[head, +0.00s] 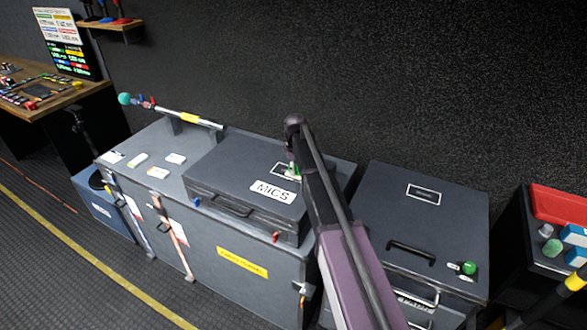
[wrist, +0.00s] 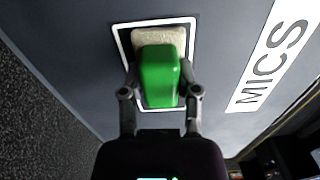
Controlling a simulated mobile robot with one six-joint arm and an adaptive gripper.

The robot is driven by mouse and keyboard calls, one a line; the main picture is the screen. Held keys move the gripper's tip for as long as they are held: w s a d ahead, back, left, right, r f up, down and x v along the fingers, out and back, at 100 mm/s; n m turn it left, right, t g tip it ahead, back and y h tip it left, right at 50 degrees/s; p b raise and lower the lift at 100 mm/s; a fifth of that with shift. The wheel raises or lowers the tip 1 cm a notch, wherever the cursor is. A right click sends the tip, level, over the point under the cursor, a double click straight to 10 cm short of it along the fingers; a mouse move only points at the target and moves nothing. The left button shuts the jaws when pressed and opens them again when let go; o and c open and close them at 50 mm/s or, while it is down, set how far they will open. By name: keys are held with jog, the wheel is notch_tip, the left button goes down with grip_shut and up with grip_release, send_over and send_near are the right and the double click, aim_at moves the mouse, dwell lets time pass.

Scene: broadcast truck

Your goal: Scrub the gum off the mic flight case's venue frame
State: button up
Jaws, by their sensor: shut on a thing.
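The mic flight case (head: 225,175) is dark grey, with a white label reading MICS (head: 272,191); it lies on a larger grey trunk. Its white-outlined venue frame (head: 280,174) is on the lid, and also shows in the wrist view (wrist: 190,50). My gripper (wrist: 160,93) is shut on a green block-shaped scrubber (wrist: 158,75), over the frame. A pale beige pad-like part (wrist: 158,40) shows at the scrubber's far end, inside the frame. I cannot tell whether it touches the lid. No gum can be made out; the scrubber covers much of the frame.
The large trunk (head: 160,185) carries small labels and a pole (head: 185,118) at its back. A second grey case (head: 430,220) with its own frame and a green round object (head: 468,268) stands right. A red box (head: 560,204) is far right. Floor is clear at lower left.

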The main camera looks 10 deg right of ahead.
jog(key=shift+s+d+r, duration=0.1)
jog(key=shift+s+d, duration=0.4)
jog(key=shift+d, duration=0.2)
jog(key=shift+s+d, duration=0.45)
jog(key=shift+d, duration=0.2)
jog(key=shift+r+p, duration=3)
jog(key=shift+p, duration=0.05)
notch_tip(320, 180, up, 3)
jog(key=p, duration=0.3)
